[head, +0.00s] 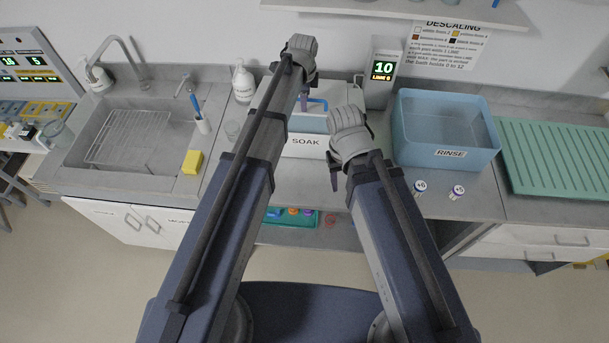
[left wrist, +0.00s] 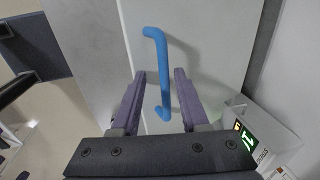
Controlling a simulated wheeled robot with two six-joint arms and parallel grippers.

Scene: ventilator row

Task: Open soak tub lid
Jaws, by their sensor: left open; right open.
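The soak tub (head: 306,143), labelled SOAK, stands on the counter, partly hidden by my arms. Its pale lid (head: 340,93) appears to lie over it and carries a blue bar handle (head: 319,102). In the left wrist view the handle (left wrist: 158,62) stands out from the pale lid (left wrist: 205,40). My left gripper (head: 303,103) is at the handle. In the left wrist view its open purple fingers (left wrist: 160,74) are on either side of the handle, with gaps showing. My right gripper (head: 333,180) is open and empty, pointing down in front of the tub's right side.
A blue rinse tub (head: 445,153) and a green ribbed drainer (head: 560,160) are to the right. A display box (head: 383,75) reading 10 stands behind the tub's right side. A pump bottle (head: 243,83) and sink (head: 130,140) are left. Two small jars (head: 456,192) stand near the counter's front.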

